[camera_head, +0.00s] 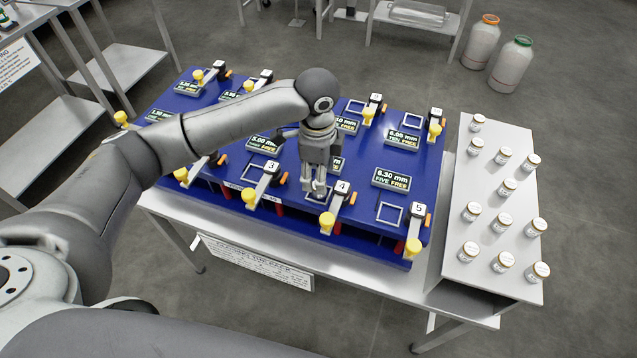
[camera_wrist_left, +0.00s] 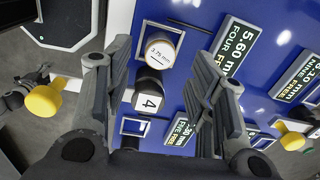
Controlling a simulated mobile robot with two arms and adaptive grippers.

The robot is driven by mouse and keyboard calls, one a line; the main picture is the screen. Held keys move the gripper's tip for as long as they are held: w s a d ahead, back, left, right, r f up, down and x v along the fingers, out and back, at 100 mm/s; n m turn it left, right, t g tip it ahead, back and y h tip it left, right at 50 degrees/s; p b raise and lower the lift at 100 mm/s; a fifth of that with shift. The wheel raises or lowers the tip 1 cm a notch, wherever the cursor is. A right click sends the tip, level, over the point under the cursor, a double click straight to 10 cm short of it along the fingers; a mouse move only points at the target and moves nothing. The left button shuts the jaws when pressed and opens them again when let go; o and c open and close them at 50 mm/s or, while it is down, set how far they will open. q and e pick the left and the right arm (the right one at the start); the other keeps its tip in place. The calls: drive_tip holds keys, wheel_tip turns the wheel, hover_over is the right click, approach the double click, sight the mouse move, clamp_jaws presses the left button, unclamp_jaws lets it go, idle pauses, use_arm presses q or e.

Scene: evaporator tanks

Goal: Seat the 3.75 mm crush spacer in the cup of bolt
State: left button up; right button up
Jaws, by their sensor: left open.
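My left gripper (camera_head: 318,190) points down over station 4 of the blue board (camera_head: 400,235). In the left wrist view its two fingers (camera_wrist_left: 162,100) are apart with nothing gripped. The spacer (camera_wrist_left: 160,47), a round piece with a white top marked 3.75 mm, sits in a square outline on the board, ahead of the fingers and between their lines. A black block numbered 4 (camera_wrist_left: 149,101) is beside it; the same number plate shows in the head view (camera_head: 342,187). Yellow knobs, such as this one (camera_head: 327,222), end the numbered bolts. Which part is the cup cannot be told.
Labels such as 6.30 mm FIVE FREE (camera_head: 392,179) and 5.60 mm FOUR FREE (camera_wrist_left: 238,47) stand on the board. Numbered bolts line its near and far edges. A white side table (camera_head: 510,225) at right holds several small jars. Two large bottles stand on the floor behind.

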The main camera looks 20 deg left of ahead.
use_arm(q)
wheel_tip(320, 180, up, 7)
drive_tip(key=shift+s+b, duration=0.15)
drive_tip(key=shift+b, duration=0.2)
drive_tip(key=shift+f, duration=0.2)
